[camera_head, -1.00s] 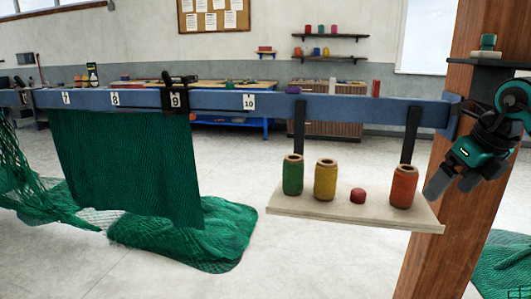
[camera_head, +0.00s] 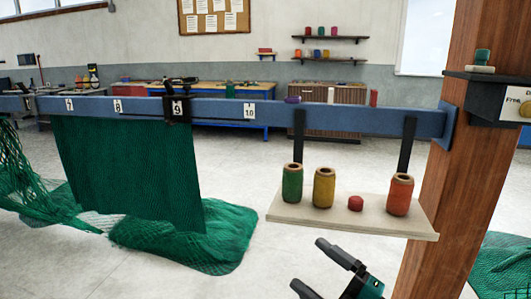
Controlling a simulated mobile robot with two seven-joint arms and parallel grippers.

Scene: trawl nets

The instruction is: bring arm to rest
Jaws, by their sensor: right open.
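My right gripper (camera_head: 322,271) is at the bottom of the head view, in front of and below the hanging shelf. Its two dark fingers are apart, and nothing shows between them. Part of it and most of the arm lie below the picture's edge. My left gripper is out of view.
A pale shelf (camera_head: 290,216) hangs from the blue beam (camera_head: 350,121). It bears a green spool (camera_head: 292,185), a yellow spool (camera_head: 323,188), a small red piece (camera_head: 355,203) and an orange spool (camera_head: 399,196). A wooden post (camera_head: 440,200) stands right. Green net (camera_head: 135,175) hangs left.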

